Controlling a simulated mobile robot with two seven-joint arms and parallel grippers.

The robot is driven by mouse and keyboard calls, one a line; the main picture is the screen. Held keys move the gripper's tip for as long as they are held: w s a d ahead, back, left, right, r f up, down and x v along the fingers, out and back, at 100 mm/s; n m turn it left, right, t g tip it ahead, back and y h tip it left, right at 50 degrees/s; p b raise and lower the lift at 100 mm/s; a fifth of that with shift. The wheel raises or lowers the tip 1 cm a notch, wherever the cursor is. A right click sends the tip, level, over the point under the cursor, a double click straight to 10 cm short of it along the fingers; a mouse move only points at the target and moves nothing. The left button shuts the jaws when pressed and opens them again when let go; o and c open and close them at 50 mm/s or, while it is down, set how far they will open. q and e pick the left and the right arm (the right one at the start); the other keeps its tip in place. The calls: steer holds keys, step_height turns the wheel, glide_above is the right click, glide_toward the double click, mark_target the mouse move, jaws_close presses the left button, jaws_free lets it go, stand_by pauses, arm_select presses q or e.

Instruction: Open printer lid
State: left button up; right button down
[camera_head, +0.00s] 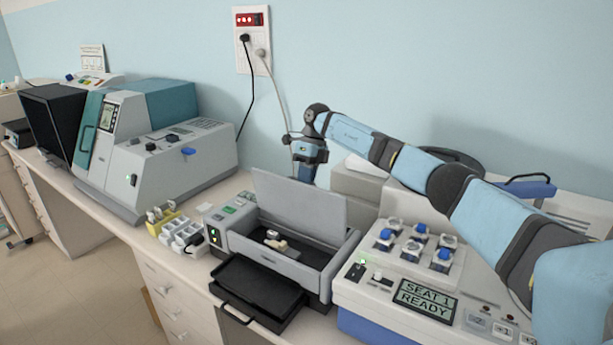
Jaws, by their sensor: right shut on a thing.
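The printer (300,262) is a grey box on the bench with a dark inner bay. Its grey lid (298,207) stands raised, nearly upright, at the back of the box. A small pale part with a white cap lies inside the bay. My right gripper (307,172) points down at the lid's upper edge, its fingertips partly hidden behind the lid. It is shut on the lid. My left gripper is not in view.
A black tray (258,290) juts out at the printer's front. A rack of small containers (182,236) stands to its left. A machine with blue-capped knobs and a "SEAT 1 READY" display (426,299) stands close on the right. Cables hang from the wall socket behind.

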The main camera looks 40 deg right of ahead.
steer(key=c, duration=1.3)
jaws_free()
steer(key=shift+f, duration=0.6)
steer(key=shift+o, duration=0.5)
steer(key=shift+w+d, duration=0.15)
steer(key=shift+d, duration=0.1)
steer(key=shift+a+r, duration=0.1)
steer(key=shift+r, duration=0.55)
steer(key=b+v, duration=0.2)
steer(key=v, duration=1)
steer(key=shift+w+d+r, duration=0.15)
steer(key=shift+w+d, duration=0.05)
steer(key=shift+d, duration=0.1)
